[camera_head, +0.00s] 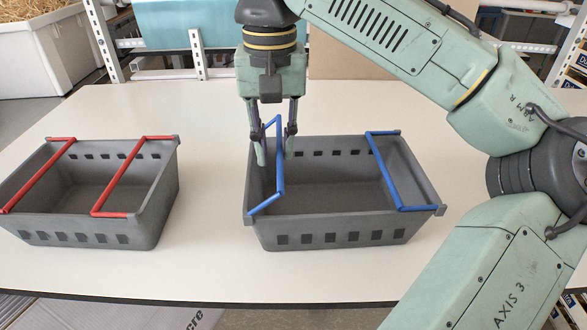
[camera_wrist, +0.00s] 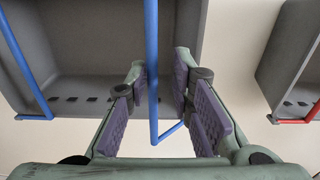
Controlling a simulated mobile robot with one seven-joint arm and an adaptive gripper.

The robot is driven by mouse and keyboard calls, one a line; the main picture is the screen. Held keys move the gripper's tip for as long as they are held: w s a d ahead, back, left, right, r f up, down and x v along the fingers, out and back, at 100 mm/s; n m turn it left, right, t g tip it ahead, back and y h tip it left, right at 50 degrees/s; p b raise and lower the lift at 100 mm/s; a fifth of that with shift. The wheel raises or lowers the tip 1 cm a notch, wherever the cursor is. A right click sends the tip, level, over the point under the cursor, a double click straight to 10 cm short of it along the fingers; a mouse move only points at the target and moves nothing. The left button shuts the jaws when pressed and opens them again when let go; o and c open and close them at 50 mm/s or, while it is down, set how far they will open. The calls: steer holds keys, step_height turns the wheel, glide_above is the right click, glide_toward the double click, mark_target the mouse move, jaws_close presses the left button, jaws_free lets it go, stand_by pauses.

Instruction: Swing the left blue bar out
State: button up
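The left blue bar (camera_head: 280,165) is on the left end of the right-hand grey crate (camera_head: 330,228). Its long part stands inward of the left rim and appears raised and tilted. My gripper (camera_head: 275,153) points down over the left end of this crate, its fingers open on either side of the bar. In the wrist view the bar (camera_wrist: 152,60) passes between the purple finger pads of my gripper (camera_wrist: 161,76). It lies close to the left finger, with a gap to the right one; contact is unclear.
The right blue bar (camera_head: 385,172) lies inward across the same crate. A second grey crate (camera_head: 85,232) with two red bars (camera_head: 125,175) stands to the left, with a table gap between them. The white table (camera_head: 215,200) is otherwise clear.

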steer(key=shift+a+r, duration=0.25)
steer(key=shift+a, duration=0.45)
steer(key=shift+s+a+r, duration=0.1)
steer(key=shift+a+r, duration=0.05)
steer(key=shift+a, duration=0.4)
steer(key=shift+a+r, duration=0.15)
steer(key=shift+a, duration=0.5)
steer(key=shift+s+a, duration=0.1)
steer(key=shift+a, duration=1.1)
